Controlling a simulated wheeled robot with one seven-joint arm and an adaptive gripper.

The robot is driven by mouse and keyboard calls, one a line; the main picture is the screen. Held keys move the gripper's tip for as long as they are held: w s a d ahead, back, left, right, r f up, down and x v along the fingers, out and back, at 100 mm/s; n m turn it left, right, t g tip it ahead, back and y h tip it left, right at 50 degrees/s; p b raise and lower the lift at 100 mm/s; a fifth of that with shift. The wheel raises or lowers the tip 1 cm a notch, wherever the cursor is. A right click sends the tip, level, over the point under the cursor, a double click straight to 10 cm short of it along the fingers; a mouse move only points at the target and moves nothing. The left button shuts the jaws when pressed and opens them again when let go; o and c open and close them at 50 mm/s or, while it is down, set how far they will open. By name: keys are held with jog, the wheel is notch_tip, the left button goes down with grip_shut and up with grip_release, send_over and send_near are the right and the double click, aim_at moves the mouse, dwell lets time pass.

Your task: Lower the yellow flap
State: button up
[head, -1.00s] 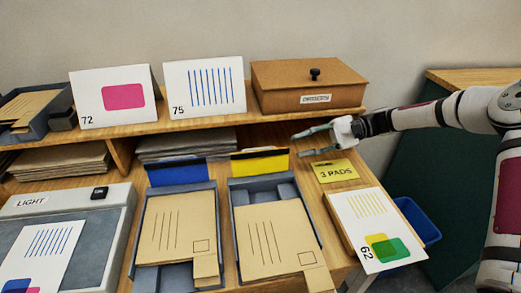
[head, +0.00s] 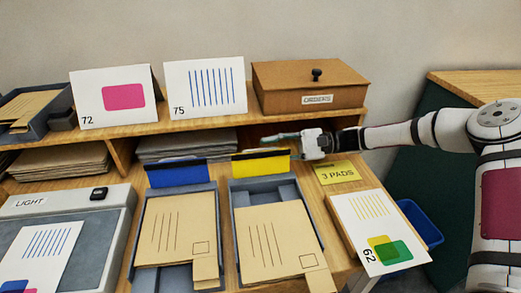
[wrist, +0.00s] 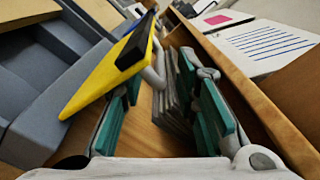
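The yellow flap (head: 262,165), with a black top edge, stands raised at the back of the right grey tray (head: 318,240). My gripper (head: 278,144) is at the flap's right end, reaching left along its back. One finger shows above the black edge; the other is mostly hidden by the flap. In the wrist view my gripper (wrist: 160,78) is open with nothing between its teal fingers. The yellow flap (wrist: 108,82) slants just left of the left finger there; I cannot tell whether they touch.
A blue flap (head: 178,175) stands on the left tray. The shelf with the orders box (head: 308,88) is behind and above my gripper. The 3 PADS label (head: 337,172) and card 62 (head: 378,230) lie to the right. Grey stacked sheets (wrist: 172,100) show beyond the fingers.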

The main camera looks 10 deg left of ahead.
aim_at(247, 151)
jog(key=shift+x, duration=1.6)
grip_shut()
